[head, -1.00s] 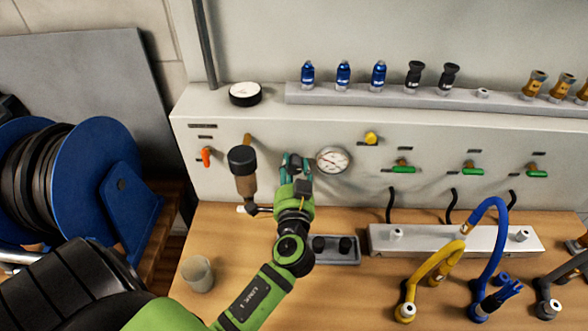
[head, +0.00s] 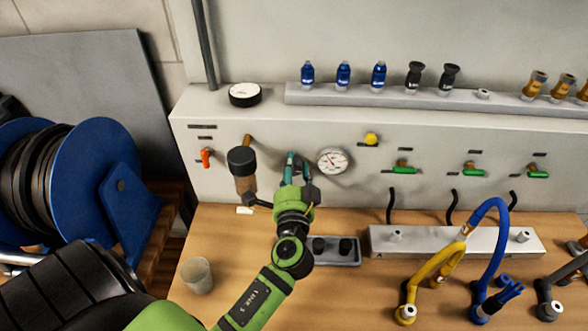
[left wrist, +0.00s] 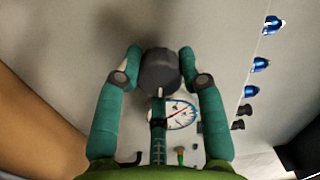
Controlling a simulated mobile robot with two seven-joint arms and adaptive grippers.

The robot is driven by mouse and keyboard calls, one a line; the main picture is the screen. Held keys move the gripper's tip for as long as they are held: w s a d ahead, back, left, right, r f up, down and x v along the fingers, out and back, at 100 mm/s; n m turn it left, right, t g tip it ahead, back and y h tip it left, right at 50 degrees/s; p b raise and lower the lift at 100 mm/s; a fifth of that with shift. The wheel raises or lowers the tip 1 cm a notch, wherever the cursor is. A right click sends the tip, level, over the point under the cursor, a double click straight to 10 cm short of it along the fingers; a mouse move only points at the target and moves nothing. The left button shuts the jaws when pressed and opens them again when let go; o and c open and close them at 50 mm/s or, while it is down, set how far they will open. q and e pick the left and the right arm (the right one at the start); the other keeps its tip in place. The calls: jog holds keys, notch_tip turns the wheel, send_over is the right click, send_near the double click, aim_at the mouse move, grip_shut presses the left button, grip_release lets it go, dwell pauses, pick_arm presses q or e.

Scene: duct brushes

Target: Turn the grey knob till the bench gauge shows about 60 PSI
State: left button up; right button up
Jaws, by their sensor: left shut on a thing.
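The dark grey knob (left wrist: 160,72) is round and sits between the two teal fingers of my left gripper in the left wrist view. A short white mark shows at its lower edge. My right gripper is not in view.
A brown and black cylindrical unit (head: 242,165) stands close left of my gripper. A red lever (head: 205,157), a yellow knob (head: 371,139) and green valve levers (head: 403,169) are on the panel. A small grey tray (head: 343,257) lies below, and a cup (head: 197,275) stands left.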

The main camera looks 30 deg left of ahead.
pick_arm(q)
jog(key=o, duration=1.2)
jog(key=shift+c, duration=0.2)
jog(key=shift+s, duration=0.15)
jog(key=v, duration=1.2)
jog(key=shift+f, duration=0.1)
